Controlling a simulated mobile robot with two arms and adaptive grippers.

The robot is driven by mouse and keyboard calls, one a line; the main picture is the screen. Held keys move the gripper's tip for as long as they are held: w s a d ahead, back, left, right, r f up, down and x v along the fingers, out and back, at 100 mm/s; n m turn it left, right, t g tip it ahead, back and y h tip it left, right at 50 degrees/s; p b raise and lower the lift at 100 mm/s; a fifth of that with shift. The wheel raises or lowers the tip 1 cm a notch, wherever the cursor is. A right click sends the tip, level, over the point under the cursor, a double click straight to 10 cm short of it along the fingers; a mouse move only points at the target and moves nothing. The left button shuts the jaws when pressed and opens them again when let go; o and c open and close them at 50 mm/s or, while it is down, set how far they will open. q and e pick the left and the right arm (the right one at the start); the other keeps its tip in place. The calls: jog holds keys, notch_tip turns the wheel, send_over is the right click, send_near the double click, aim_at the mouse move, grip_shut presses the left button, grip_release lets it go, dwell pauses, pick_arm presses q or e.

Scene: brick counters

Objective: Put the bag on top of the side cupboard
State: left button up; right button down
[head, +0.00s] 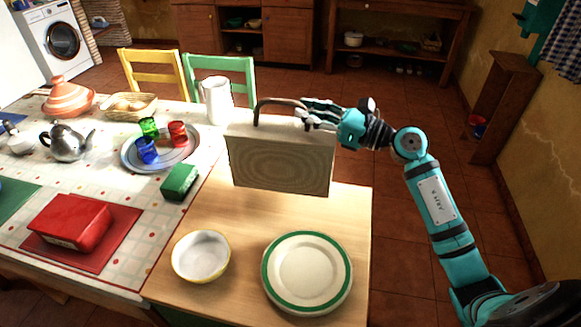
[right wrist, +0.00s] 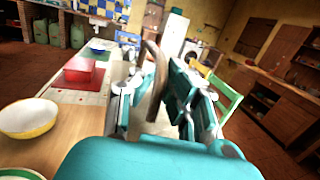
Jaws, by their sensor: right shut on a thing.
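The bag (head: 280,160) is a boxy beige woven bag with a curved brown handle, upright at the far end of the bare wooden table section. My right gripper (head: 306,115) reaches in from the right at the top of the bag and is shut on it by the handle. Whether the bag's underside touches the table I cannot tell. A wooden cupboard (head: 290,38) stands against the back wall; a narrow wooden unit (head: 505,100) stands at the right wall. My left gripper is not in view.
A white bowl (head: 201,257) and green-rimmed plates (head: 307,270) sit on the near wooden table (head: 240,215). A white jug (head: 217,100), green box (head: 180,181) and tray of cups (head: 128,155) are left of the bag. Chairs (head: 225,75) stand behind. Floor at right is clear.

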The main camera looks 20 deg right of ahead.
aim_at(307, 137)
notch_tip(307, 137, down, 2)
jog(key=shift+s+f, duration=0.1)
notch_tip(307, 137, down, 4)
jog(key=shift+r, duration=0.15)
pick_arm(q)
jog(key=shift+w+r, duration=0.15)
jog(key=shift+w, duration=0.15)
pick_arm(e)
jog(key=shift+f, duration=0.2)
jog(key=c, duration=1.4)
grip_release()
jog(key=shift+f, duration=0.1)
